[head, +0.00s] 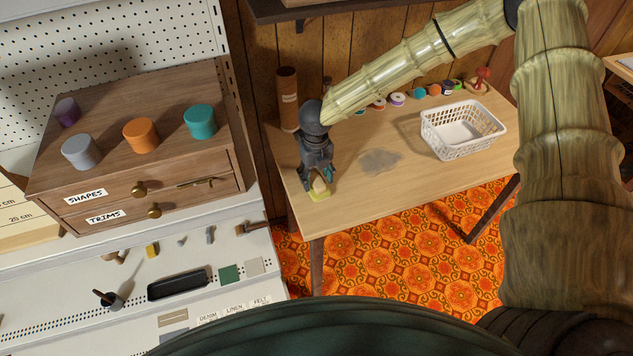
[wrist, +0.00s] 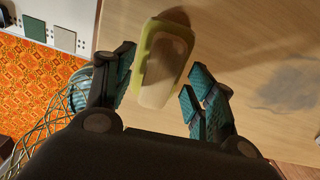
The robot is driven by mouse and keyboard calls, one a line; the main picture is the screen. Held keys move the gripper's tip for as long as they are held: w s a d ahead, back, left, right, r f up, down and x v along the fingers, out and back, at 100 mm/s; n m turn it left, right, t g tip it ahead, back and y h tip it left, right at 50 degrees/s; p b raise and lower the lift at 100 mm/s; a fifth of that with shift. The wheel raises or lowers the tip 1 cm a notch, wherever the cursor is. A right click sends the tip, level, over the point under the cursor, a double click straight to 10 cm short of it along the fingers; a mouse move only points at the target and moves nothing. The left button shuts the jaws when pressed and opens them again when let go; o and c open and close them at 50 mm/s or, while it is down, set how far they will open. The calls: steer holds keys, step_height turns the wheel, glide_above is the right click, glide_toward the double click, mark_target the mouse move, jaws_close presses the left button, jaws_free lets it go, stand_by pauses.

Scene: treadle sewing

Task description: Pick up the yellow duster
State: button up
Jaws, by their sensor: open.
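The yellow duster (head: 319,192), a yellow-green block with a pale beige part, lies on the wooden table (head: 410,178) near its front left corner. My gripper (head: 317,180) points down at the duster and is open. In the wrist view the duster (wrist: 148,62) shows between and just beyond the open fingers (wrist: 158,72), one finger on each side. I see no clear contact, and I cannot tell the exact height of the fingertips above the table. My gripper partly hides the duster in the head view.
A grey dusty patch (head: 380,161) lies right of the duster. A white basket (head: 461,132) stands farther right, with several spools (head: 397,99) behind it. A brown cylinder (head: 287,98) stands behind my gripper. A wooden drawer unit (head: 135,150) is at left.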

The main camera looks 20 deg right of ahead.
steer(key=shift+f, duration=0.4)
steer(key=c, duration=1.1)
steer(key=shift+r, duration=0.1)
steer(key=shift+r, duration=0.4)
step_height(320, 180, up, 2)
steer(key=shift+s+r+b, duration=0.1)
steer(key=shift+r+b, duration=0.15)
steer(key=shift+b, duration=0.55)
steer(key=s+a+b, duration=0.2)
steer(key=s, duration=0.5)
steer(key=s+a+r+b, duration=0.1)
steer(key=s+a, duration=0.1)
steer(key=s, duration=0.6)
steer(key=shift+s+r+b, duration=0.15)
steer(key=shift+r+b, duration=0.15)
steer(key=shift+b, duration=0.1)
steer(key=shift+a, duration=0.1)
